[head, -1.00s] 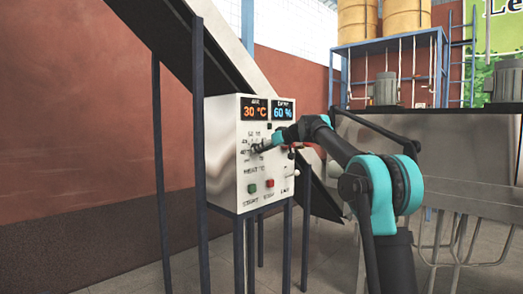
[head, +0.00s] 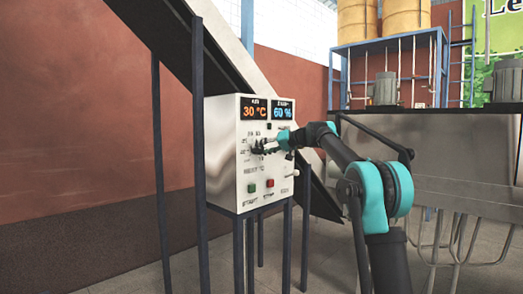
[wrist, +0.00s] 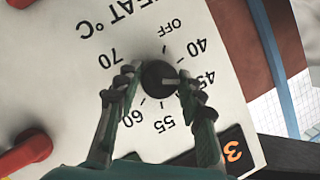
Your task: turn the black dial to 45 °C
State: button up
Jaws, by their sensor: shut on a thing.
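The black dial (wrist: 158,78) is on the white control panel (head: 224,165), with a printed scale around it. My gripper (wrist: 158,86) is shut on the dial, one finger on each side. A light mark on the dial points right in the wrist view, roughly toward the 45 (wrist: 207,80). The right finger partly covers that side of the scale, so the exact reading is unclear. In the head view, my gripper (head: 264,145) hides most of the dial. The orange display (head: 254,110) reads 30 °C.
The blue display (head: 283,111) reads 60 %. A green button (head: 252,188) and a red button (head: 270,183) sit low on the panel. Red knobs (wrist: 28,150) show at the left of the wrist view. A steel tank (head: 450,160) stands at the right.

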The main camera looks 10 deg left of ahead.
dwell(0.4)
jog(key=o, duration=1.2)
jog(key=shift+c, duration=0.2)
jog(key=v, duration=1.2)
jog(key=shift+d+f, duration=0.1)
